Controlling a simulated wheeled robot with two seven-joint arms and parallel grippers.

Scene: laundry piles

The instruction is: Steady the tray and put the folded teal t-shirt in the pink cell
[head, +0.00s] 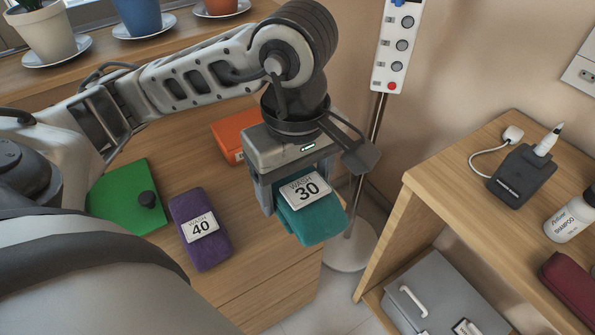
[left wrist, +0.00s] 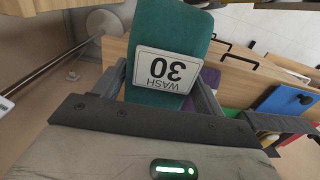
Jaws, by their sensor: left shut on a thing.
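The folded teal t-shirt (head: 318,222) carries a white "WASH 30" label. My left gripper (head: 297,190) is shut on it, one finger on each side, and holds it out near the right edge of the wooden dresser top. In the left wrist view the teal t-shirt (left wrist: 172,30) stands out between the fingers, its label upside down. A green panel with a black knob (head: 125,195) lies at the left. Coloured panels, one of them blue (left wrist: 287,100), show at the right of the left wrist view. I cannot tell whether these belong to the tray. No pink cell shows. My right gripper is out of view.
A purple folded bundle labelled "WASH 40" (head: 200,228) lies on the dresser top (head: 262,262). An orange item (head: 232,133) is partly behind my gripper. A pole stand (head: 352,240) rises close to the right. A wooden shelf unit (head: 440,190) stands farther right.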

